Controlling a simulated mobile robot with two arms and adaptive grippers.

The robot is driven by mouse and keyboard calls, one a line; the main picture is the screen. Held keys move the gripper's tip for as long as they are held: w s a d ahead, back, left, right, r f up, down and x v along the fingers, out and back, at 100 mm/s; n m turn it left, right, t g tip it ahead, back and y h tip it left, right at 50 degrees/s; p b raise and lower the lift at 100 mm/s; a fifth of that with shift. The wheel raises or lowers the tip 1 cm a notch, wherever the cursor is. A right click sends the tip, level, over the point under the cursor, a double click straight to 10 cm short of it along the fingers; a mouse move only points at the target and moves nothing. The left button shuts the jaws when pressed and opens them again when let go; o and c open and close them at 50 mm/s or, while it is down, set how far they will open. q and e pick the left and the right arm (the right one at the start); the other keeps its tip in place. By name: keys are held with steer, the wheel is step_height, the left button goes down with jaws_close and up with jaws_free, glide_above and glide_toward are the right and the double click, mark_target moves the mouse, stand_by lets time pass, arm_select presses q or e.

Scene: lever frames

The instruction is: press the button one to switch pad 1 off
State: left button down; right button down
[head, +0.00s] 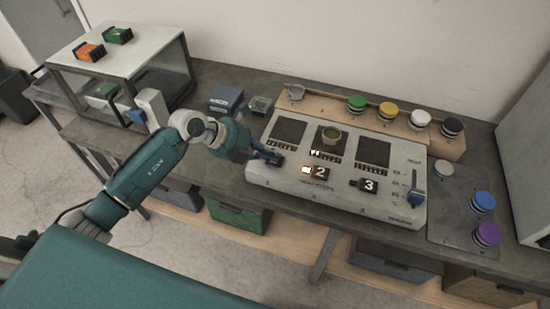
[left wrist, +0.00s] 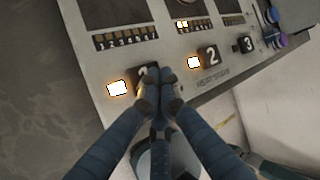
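The grey-white panel (head: 262,178) holds pad 1 (head: 289,131), a dark empty square, at its left. Button one (left wrist: 148,71) is a dark block with a white numeral, mostly hidden behind my left fingers in the left wrist view. The lamp (left wrist: 118,88) beside it glows white-orange. My left gripper (head: 274,160) is shut, its fingertips together (left wrist: 161,90) at button one's near side; I cannot tell whether they touch it. In the head view the gripper hides button one and its lamp. My right gripper is not in view.
Button 2 (head: 320,173), with a lit lamp (head: 305,169), and button 3 (head: 365,185) lie to the right. A small pot (head: 331,136) stands on pad 2. A blue slider (head: 416,196) is at the panel's right. Several colored-lid jars stand behind and right.

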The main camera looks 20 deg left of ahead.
mark_target(271, 163)
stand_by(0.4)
arm_select(q)
steer(key=shift+f, duration=0.45)
steer(key=shift+r, duration=0.4)
steer(key=shift+r+p, duration=0.1)
steer(key=shift+p, duration=0.2)
step_height(271, 163, up, 6)
steer(key=p, duration=0.5)
stand_by(0.4)
